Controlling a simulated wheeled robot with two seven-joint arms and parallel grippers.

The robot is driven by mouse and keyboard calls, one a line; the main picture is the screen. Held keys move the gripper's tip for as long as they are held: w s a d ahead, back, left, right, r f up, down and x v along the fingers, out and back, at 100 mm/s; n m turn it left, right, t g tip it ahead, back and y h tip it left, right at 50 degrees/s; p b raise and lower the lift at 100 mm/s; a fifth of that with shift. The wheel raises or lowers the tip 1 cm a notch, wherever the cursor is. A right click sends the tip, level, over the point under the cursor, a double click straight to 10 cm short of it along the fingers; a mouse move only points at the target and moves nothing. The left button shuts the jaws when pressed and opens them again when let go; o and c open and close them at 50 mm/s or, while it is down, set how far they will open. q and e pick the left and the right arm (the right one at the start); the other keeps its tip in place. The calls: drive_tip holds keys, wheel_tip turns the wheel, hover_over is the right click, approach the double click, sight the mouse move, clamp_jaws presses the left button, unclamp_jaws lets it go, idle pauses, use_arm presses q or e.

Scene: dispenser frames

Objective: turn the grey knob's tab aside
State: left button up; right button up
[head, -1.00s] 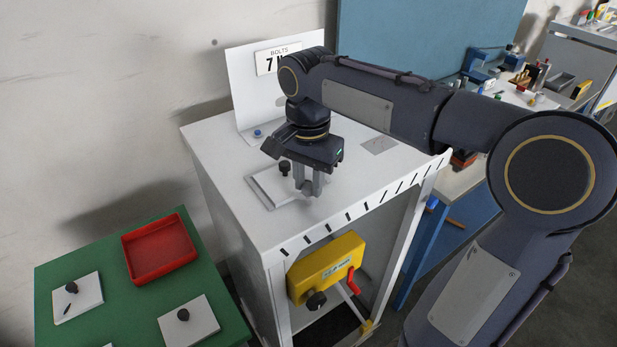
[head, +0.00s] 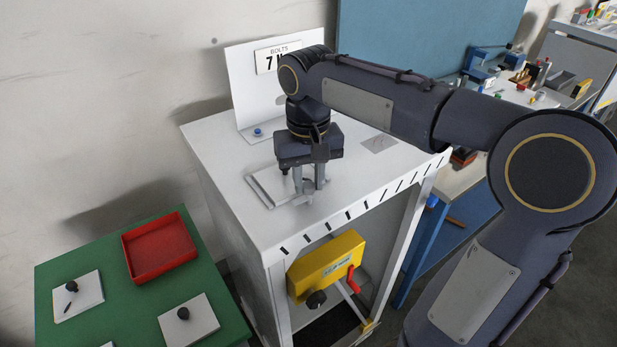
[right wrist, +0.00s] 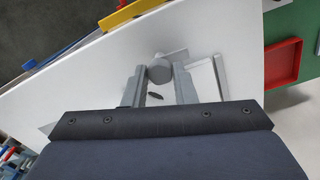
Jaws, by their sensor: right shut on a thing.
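The grey knob (right wrist: 159,70) sits on the white cabinet top (right wrist: 95,82). In the right wrist view its flat tab (right wrist: 177,55) points out to the right. My right gripper (head: 308,192) points down at the knob, also visible in the head view (head: 303,199). In the right wrist view the gripper's two fingers (right wrist: 159,82) stand on either side of the knob, shut on it. The fingers hide part of the knob in the head view. My left gripper is not in view.
A pale frame (head: 262,190) lies beside the knob. A white sign board (head: 243,95) stands behind. A yellow box (head: 325,262) with a red handle sits under the top. A green table (head: 110,300) with a red tray (head: 160,273) is at left.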

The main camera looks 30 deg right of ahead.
sight(309, 185)
drive_tip(key=shift+n, duration=0.4)
drive_tip(key=o, duration=1)
wheel_tip(309, 185, up, 8)
drive_tip(key=shift+f, duration=0.1)
idle(0.5)
